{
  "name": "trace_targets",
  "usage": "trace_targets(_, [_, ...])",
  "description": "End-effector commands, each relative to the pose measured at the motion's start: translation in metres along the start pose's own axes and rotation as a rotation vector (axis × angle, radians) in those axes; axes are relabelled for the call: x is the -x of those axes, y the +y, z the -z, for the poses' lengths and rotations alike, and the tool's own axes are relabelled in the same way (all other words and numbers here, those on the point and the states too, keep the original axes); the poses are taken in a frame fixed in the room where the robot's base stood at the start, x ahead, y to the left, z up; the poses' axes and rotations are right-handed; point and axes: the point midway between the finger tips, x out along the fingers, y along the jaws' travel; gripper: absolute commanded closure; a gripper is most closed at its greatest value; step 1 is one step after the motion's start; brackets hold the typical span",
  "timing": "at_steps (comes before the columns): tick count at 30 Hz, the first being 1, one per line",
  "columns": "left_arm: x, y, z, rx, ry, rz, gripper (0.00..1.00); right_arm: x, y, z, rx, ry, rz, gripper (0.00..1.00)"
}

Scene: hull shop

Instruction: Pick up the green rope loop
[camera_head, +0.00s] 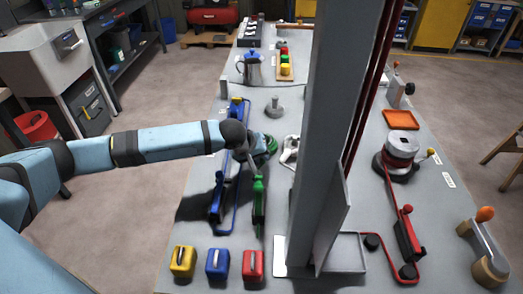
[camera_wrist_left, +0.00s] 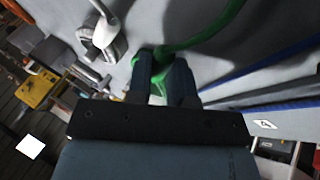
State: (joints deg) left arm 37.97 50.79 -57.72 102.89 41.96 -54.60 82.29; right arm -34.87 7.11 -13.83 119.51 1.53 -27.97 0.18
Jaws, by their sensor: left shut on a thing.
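The green rope loop (camera_head: 268,148) shows in the head view just beyond my left gripper, above the grey table. In the left wrist view the green rope (camera_wrist_left: 215,32) curves from the top edge down between the fingers. My left gripper (camera_head: 249,158) is shut on the rope; its dark fingers (camera_wrist_left: 163,80) have green between and beyond them in the wrist view. A green lever with a knob (camera_head: 259,203) stands just nearer than the gripper. The gripper and arm hide part of the loop. My right gripper is not in view.
A blue lever (camera_head: 216,198) and blue rope (camera_head: 235,195) lie to the left. A white hook-like fitting (camera_head: 290,150) is close on the right. A tall grey post (camera_head: 330,140) stands further right. Yellow, blue and red blocks (camera_head: 217,263) line the near edge.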

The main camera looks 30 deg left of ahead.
Motion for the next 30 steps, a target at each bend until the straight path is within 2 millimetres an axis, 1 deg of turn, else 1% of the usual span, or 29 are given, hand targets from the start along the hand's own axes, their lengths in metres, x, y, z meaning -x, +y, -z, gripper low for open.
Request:
trace_targets(5, [0.011, 0.007, 0.005, 0.000, 0.001, -0.001, 1.00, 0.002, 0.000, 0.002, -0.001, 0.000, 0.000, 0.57])
trace_targets(8, [0.024, 0.014, 0.011, 0.000, 0.002, -0.003, 1.00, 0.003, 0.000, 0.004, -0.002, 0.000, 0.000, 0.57])
trace_targets(11, [0.042, 0.024, 0.018, 0.000, 0.002, -0.004, 1.00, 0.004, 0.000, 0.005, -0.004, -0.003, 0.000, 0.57])
trace_targets(21, [0.113, 0.063, 0.047, 0.000, 0.003, -0.003, 1.00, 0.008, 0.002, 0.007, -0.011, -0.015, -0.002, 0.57])
trace_targets(24, [0.130, 0.073, 0.054, 0.000, 0.002, -0.003, 1.00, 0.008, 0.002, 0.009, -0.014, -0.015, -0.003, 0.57])
trace_targets(30, [0.153, 0.085, 0.064, 0.000, 0.001, -0.002, 1.00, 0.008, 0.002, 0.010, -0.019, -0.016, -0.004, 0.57])
